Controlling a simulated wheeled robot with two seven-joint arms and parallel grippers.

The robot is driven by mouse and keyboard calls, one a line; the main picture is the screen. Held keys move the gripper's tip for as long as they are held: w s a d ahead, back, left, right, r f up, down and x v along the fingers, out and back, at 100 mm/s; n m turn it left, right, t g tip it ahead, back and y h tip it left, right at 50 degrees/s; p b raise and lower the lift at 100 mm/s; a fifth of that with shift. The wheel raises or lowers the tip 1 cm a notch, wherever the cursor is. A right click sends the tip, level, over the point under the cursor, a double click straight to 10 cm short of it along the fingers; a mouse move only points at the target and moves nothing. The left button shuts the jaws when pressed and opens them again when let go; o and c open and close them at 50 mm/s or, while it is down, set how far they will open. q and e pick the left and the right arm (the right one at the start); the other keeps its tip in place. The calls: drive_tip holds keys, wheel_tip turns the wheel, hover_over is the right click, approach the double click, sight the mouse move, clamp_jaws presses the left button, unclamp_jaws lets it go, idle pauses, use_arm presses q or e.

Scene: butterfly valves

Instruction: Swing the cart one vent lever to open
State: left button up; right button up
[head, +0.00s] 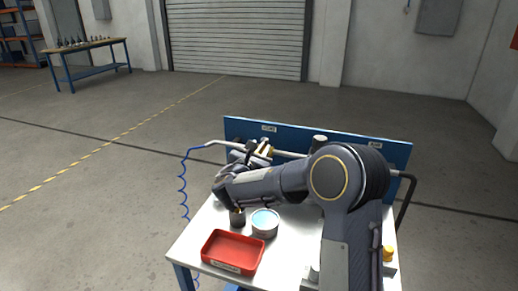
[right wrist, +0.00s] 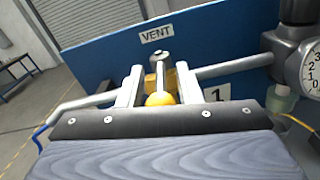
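The vent valve sits on a grey pipe below the VENT label (right wrist: 157,34) on the blue panel. In the right wrist view I see its brass body (right wrist: 182,79) and a yellow-orange ball (right wrist: 160,99) at the near end of its lever. My right gripper (head: 262,150) is at the valve in the head view. In the right wrist view my right gripper (right wrist: 160,88) is open, one finger on each side of the lever and ball, with narrow gaps. The lever's exact angle is hard to tell. My left gripper is not in view.
The cart top (head: 197,239) holds a red tray (head: 232,252), a round tin (head: 265,222) and a small dark cup (head: 237,218). A gauge (right wrist: 312,68) stands right of the valve. A blue coiled hose (head: 184,184) hangs at the left.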

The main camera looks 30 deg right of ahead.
drive_tip(key=shift+c, duration=0.4)
clamp_jaws()
